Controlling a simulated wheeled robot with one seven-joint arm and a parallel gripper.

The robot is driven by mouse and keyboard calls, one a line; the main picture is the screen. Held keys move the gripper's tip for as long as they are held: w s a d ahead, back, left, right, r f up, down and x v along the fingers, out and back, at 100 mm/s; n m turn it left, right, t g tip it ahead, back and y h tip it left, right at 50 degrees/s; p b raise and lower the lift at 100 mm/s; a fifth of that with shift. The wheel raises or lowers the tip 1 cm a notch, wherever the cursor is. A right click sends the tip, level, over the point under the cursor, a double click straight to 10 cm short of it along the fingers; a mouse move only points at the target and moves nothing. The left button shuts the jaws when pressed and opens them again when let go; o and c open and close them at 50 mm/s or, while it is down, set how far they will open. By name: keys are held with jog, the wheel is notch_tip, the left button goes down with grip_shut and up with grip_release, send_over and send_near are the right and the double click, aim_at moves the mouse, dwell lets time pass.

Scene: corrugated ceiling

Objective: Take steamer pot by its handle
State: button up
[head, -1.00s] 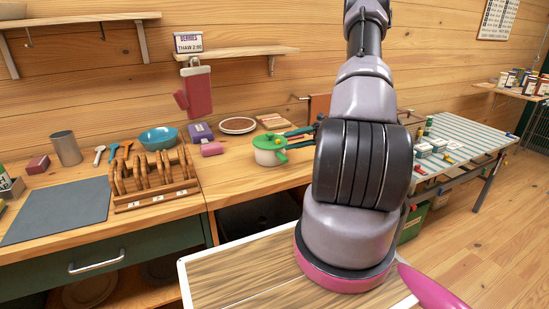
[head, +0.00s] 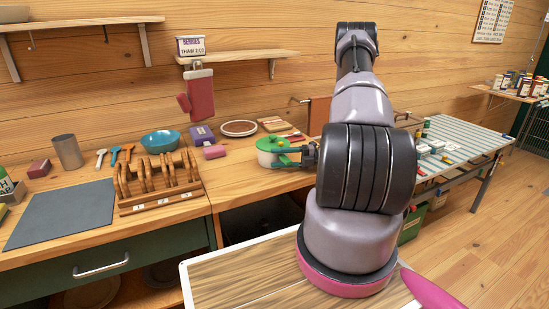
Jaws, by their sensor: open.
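My gripper is open at the pot's right side, at handle level. It is small in the picture and partly behind my arm. I cannot tell whether the handle lies between the fingers or whether they touch it.
A wooden rack (head: 160,200) stands further left. A striped table (head: 470,138) is on the right.

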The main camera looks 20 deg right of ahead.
jog(key=shift+x, duration=1.4)
grip_shut()
jog(key=shift+r, duration=0.1)
